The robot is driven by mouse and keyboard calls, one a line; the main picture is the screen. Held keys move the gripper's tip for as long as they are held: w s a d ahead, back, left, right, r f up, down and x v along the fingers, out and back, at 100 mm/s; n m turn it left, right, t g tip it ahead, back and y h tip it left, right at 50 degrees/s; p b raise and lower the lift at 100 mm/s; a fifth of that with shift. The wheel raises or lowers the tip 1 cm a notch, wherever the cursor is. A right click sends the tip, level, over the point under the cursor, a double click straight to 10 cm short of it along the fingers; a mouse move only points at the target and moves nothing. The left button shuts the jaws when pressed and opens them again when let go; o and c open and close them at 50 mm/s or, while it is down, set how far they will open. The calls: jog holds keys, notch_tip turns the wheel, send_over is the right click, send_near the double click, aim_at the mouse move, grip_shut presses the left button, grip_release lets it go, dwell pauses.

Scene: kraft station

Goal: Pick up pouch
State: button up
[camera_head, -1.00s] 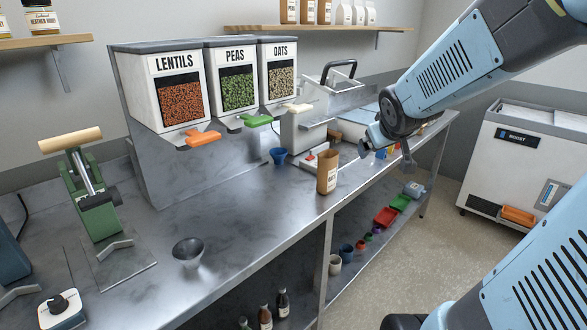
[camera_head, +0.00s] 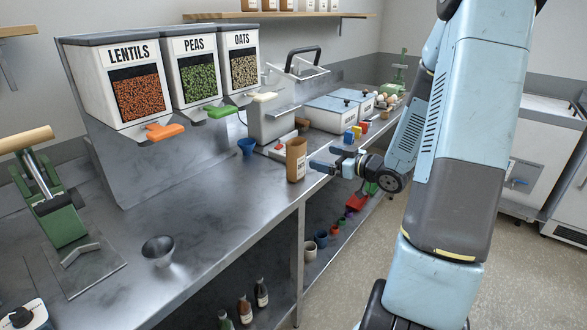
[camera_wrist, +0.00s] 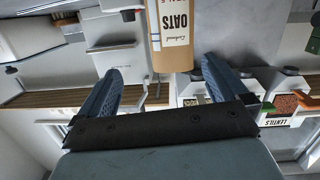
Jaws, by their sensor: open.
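The pouch (camera_head: 296,160) is a brown kraft bag with a white OATS label, standing upright on the steel counter near its front edge. My gripper (camera_head: 325,158) is open and empty, held low over the counter edge just right of the pouch. In the wrist view, which is upside down, the pouch (camera_wrist: 172,35) shows ahead between the lines of the two blue fingers of my gripper (camera_wrist: 160,70). Its near edge is about level with the fingertips, and neither finger appears to touch it. Its far end is cut off by the frame.
Lentils (camera_head: 138,98), peas (camera_head: 200,80) and oats (camera_head: 244,70) dispensers stand behind. A blue cup (camera_head: 247,146) and a sealing machine (camera_head: 272,118) stand behind the pouch. A metal funnel bowl (camera_head: 158,251) is at front left. The counter between is clear.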

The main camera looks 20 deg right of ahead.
aim_at(303, 152)
jog(key=w+a+y, duration=0.1)
jog(key=w+a, duration=0.1)
jog(key=w+a+y, duration=0.1)
jog(key=w+a, duration=0.2)
jog(key=shift+w+a+f, duration=0.15)
jog(key=shift+w+a, duration=0.05)
jog(key=shift+w, duration=0.05)
jog(key=shift+x, duration=2.6)
jog(key=shift+s+f, duration=0.1)
jog(key=shift+c, duration=0.4)
jog(key=c, duration=1.2)
